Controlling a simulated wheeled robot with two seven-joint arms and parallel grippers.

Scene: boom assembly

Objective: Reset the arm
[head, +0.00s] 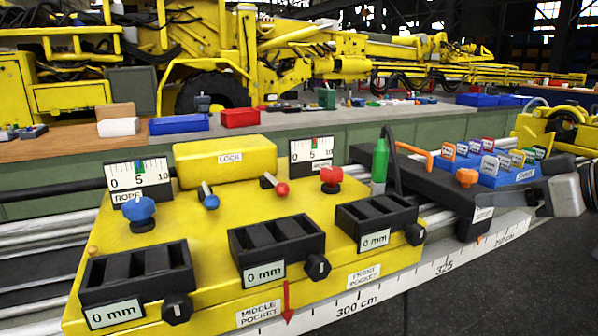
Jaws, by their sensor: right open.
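My right gripper (548,199) comes in at the right edge, low beside the far end of the rail, with its grey body and dark fingers partly cut off by the frame. It is open, and I see nothing between its fingers. It is to the right of the blue tray (490,176) of small coloured labelled pieces. My left gripper is not in view. The yellow carriage (330,225) fills the middle, with three black pockets, each marked 0 mm, two gauges marked 0, 5 and 10, and blue and red knobs.
A green bottle-shaped piece (380,162) stands behind the front pocket (374,222). A white scale (440,266) runs along the rail's near side. A workbench with a blue bin (179,124) and a red bin (240,117) stands behind. Dark floor is clear at the lower right.

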